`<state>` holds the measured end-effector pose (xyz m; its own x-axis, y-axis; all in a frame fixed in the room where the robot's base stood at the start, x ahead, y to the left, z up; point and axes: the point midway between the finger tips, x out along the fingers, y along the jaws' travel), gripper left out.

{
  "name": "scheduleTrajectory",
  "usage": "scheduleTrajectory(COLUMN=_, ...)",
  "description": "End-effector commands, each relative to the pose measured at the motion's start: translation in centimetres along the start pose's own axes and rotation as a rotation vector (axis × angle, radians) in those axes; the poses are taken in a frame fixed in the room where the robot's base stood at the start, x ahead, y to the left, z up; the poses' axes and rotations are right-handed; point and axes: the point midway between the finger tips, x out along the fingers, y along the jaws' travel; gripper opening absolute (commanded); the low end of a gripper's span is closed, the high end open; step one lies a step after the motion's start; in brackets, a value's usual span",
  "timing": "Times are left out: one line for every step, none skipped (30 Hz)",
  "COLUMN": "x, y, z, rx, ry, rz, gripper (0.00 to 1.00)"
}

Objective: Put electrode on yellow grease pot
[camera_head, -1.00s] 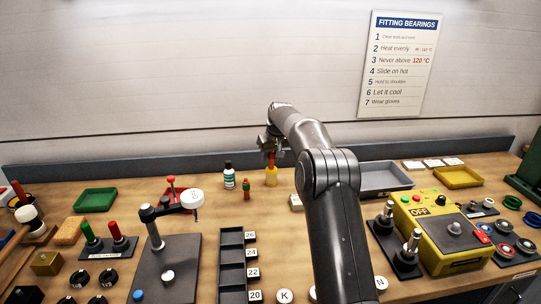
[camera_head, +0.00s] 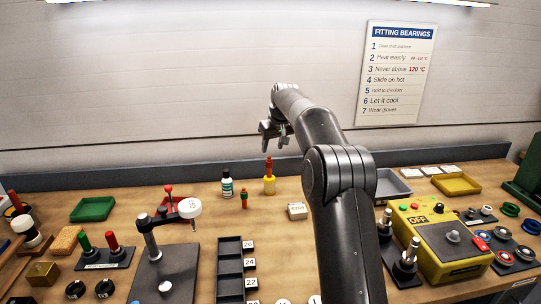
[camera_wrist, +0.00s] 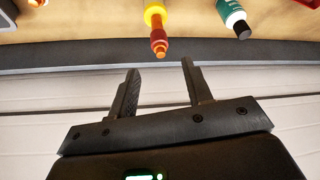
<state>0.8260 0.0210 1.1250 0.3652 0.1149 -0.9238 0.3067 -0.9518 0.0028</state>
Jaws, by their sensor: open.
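The yellow grease pot (camera_head: 269,186) stands upright at the back of the bench, near the wall. An orange-red piece, which looks like the electrode (camera_head: 268,164), stands upright on top of it. In the wrist view, the electrode (camera_wrist: 158,42) points toward my gripper from the yellow pot (camera_wrist: 154,13). My gripper (camera_head: 273,141) is open and empty above the pot and electrode. In the wrist view, the open fingers (camera_wrist: 160,66) are apart from the electrode's tip, with a clear gap between them.
A white-and-teal bottle (camera_head: 227,184) and a small green-and-orange piece (camera_head: 244,199) stand left of the pot. A small pale block (camera_head: 297,211) lies to its right. A lever stand (camera_head: 164,272) and a yellow control box (camera_head: 437,237) are nearer.

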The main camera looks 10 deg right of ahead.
Motion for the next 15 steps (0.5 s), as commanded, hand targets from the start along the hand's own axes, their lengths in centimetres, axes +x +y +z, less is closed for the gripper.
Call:
scheduleTrajectory(x=-0.7, y=0.0, z=0.0, rx=0.0, ry=0.0, rz=0.0, gripper=0.46)
scheduleTrajectory(x=-0.9, y=0.0, z=0.0, rx=0.0, ry=0.001, rz=0.0, gripper=0.46)
scheduleTrajectory(x=-1.3, y=0.0, z=0.0, rx=0.0, ry=0.001, rz=0.0, gripper=0.46)
scheduleTrajectory(x=-1.5, y=0.0, z=0.0, rx=0.0, ry=0.001, rz=0.0, gripper=0.46)
scheduleTrajectory(x=-1.6, y=0.0, z=0.0, rx=0.0, ry=0.001, rz=0.0, gripper=0.46)
scheduleTrajectory(x=-1.8, y=0.0, z=0.0, rx=0.0, ry=0.0, rz=0.0, gripper=0.46)
scheduleTrajectory(x=-1.8, y=0.0, z=0.0, rx=0.0, ry=0.0, rz=0.0, gripper=0.46)
scheduleTrajectory(x=-1.8, y=0.0, z=0.0, rx=0.0, ry=0.0, rz=0.0, gripper=0.46)
scheduleTrajectory(x=-1.9, y=0.0, z=0.0, rx=0.0, ry=0.0, rz=0.0, gripper=0.46)
scheduleTrajectory(x=-2.0, y=-0.1, z=0.1, rx=0.0, ry=0.0, rz=0.0, gripper=0.46)
scheduleTrajectory(x=-2.2, y=-0.1, z=0.2, rx=0.0, ry=0.0, rz=0.001, gripper=0.46)
scheduleTrajectory(x=-2.7, y=-0.3, z=0.3, rx=0.001, ry=0.002, rz=0.004, gripper=0.46)
scheduleTrajectory(x=-3.2, y=-0.5, z=0.5, rx=0.002, ry=0.003, rz=0.006, gripper=0.46)
scheduleTrajectory(x=-3.8, y=-0.7, z=0.8, rx=0.003, ry=0.004, rz=0.009, gripper=0.46)
scheduleTrajectory(x=-4.7, y=-1.0, z=1.3, rx=0.006, ry=0.005, rz=0.013, gripper=0.46)
